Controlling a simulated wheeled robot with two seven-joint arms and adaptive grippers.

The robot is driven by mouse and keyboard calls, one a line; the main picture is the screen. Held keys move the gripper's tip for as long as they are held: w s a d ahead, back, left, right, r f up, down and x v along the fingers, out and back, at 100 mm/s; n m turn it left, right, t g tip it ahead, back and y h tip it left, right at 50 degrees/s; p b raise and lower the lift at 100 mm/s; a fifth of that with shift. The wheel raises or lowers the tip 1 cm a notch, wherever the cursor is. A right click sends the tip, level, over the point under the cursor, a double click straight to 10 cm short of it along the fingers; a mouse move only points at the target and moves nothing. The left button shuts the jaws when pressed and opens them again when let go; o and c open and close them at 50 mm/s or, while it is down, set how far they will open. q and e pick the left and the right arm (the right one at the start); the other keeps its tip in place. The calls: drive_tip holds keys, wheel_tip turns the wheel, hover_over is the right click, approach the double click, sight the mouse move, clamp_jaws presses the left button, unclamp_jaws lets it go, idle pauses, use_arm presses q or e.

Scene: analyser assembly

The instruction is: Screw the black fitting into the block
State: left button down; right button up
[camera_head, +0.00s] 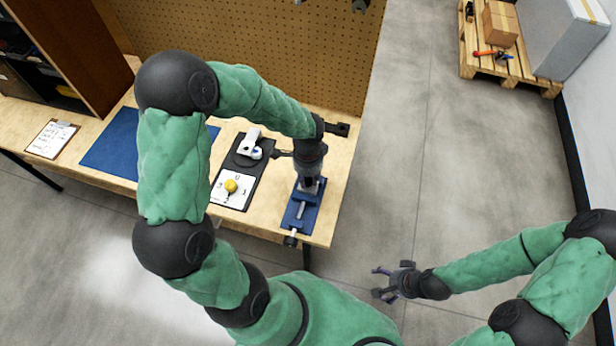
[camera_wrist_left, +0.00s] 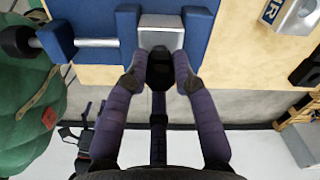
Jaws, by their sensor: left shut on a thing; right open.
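In the left wrist view, my left gripper (camera_wrist_left: 160,80) is shut on the black fitting (camera_wrist_left: 159,66), with one finger on each side of it. The fitting is in front of the light grey block (camera_wrist_left: 161,36), which sits between the blue vise jaws (camera_wrist_left: 126,30). I cannot tell whether its thread is in the block. In the head view, my left gripper (camera_head: 309,184) points down over the blue vise (camera_head: 298,212) at the table's right end and hides most of the block and fitting. My right gripper (camera_head: 392,282) is open and empty, out over the floor.
A black tray (camera_head: 233,190) left of the vise holds a white part (camera_head: 250,143) and a white card with a yellow knob (camera_head: 230,186). A blue mat (camera_head: 112,145) and clipboard (camera_head: 53,138) lie further left. A pegboard (camera_head: 270,45) stands behind.

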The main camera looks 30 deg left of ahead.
use_arm(q)
drive_tip(key=shift+f+b, duration=0.35)
drive_tip(key=shift+f, duration=0.15)
idle(0.9)
drive_tip(key=shift+r+m+p, duration=0.2)
drive_tip(key=shift+m+p, duration=0.95)
drive_tip(key=shift+m, duration=0.05)
drive_tip(key=shift+f+m+p, duration=0.1)
drive_tip(key=shift+m+p, duration=0.3)
drive_tip(key=shift+m, duration=0.3)
drive_tip(key=shift+f, duration=0.1)
drive_tip(key=shift+m, duration=0.3)
